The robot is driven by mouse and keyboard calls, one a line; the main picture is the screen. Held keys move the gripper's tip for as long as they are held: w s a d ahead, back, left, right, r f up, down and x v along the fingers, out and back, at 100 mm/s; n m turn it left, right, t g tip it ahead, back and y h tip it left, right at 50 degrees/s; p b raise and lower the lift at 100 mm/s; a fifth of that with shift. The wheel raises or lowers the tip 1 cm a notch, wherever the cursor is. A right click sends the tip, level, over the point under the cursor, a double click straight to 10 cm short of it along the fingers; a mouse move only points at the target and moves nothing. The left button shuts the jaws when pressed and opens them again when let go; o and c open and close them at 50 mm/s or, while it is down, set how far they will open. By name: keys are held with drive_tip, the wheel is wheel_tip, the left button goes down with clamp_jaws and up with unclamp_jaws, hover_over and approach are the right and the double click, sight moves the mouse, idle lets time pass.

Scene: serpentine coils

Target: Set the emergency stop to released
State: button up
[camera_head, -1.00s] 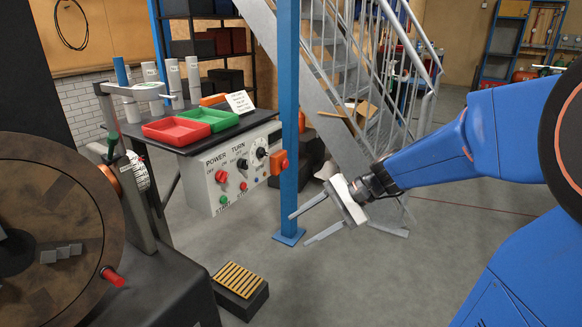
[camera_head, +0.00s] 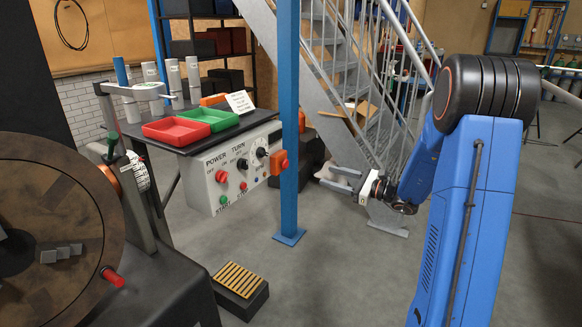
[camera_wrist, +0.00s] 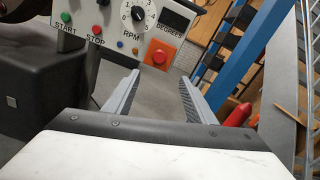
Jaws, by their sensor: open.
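The emergency stop (camera_head: 279,162) is an orange box with a red round button, at the right end of the grey control panel (camera_head: 213,195). In the head view it is partly behind the blue post. The wrist view shows the emergency stop (camera_wrist: 160,54) face on, beyond my fingertips. Whether its button is pressed in or out cannot be told. My gripper (camera_head: 328,178) is open and empty, to the right of the blue post and apart from the stop. In the wrist view my gripper (camera_wrist: 160,77) has its two fingers spread below the button.
The blue post (camera_head: 289,120) stands between the panel and my gripper in the head view. Red (camera_head: 176,131) and green (camera_head: 210,117) trays lie on the bench. A foot pedal (camera_head: 240,290) is on the floor. Metal stairs (camera_head: 345,80) rise behind.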

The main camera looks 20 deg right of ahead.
sight(287, 164)
drive_tip(key=x, duration=1.7)
drive_tip(key=shift+w+a, duration=0.1)
